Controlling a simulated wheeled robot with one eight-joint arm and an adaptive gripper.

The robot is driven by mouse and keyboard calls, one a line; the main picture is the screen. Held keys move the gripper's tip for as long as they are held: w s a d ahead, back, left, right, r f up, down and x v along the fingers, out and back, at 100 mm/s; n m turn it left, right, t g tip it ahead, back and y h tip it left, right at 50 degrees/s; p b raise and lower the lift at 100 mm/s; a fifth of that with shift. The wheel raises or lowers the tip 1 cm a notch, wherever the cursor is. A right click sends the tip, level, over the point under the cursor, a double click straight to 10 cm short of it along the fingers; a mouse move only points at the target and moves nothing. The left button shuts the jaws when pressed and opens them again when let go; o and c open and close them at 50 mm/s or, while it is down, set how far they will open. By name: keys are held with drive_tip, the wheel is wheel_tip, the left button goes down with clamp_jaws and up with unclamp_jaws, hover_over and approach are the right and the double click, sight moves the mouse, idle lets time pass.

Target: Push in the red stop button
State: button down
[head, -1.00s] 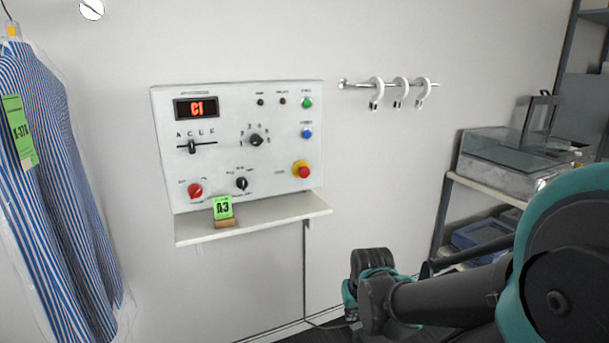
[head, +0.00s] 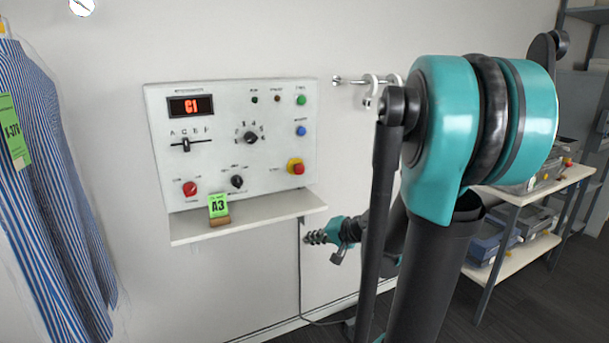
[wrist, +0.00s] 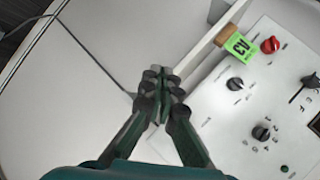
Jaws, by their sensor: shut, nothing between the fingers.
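My gripper (head: 312,237) shows small in the head view, below and slightly right of the button, near the right end of the shelf. In the wrist view my gripper (wrist: 162,82) has its dark fingers together and empty, apart from the panel (wrist: 220,125). The button does not show there; the gripper seems to hide it.
A shelf (head: 265,218) juts out under the panel and bears a green A3 tag (head: 217,206) on a wooden block. A red knob (head: 190,188) is at the panel's lower left. Hooks (head: 370,90) are to the right. A striped shirt (head: 45,190) hangs at left.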

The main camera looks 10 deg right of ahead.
sight(301, 170)
drive_tip(key=w+d+r+m+t+y, duration=0.1)
drive_tip(key=w+d+r+m+t, duration=0.5)
drive_tip(key=w+d+r, duration=0.3)
wheel_tip(301, 170, up, 2)
drive_tip(key=w+t, duration=0.1)
drive_tip(key=w, duration=0.1)
drive_tip(key=shift+w+y, duration=0.4)
drive_tip(key=shift+r, duration=0.1)
drive_tip(key=x, duration=1.2)
drive_tip(key=shift+w+a, duration=0.2)
drive_tip(key=shift+w, duration=0.1)
drive_tip(key=shift+w+a, duration=0.3)
drive_tip(key=shift+w, duration=0.25)
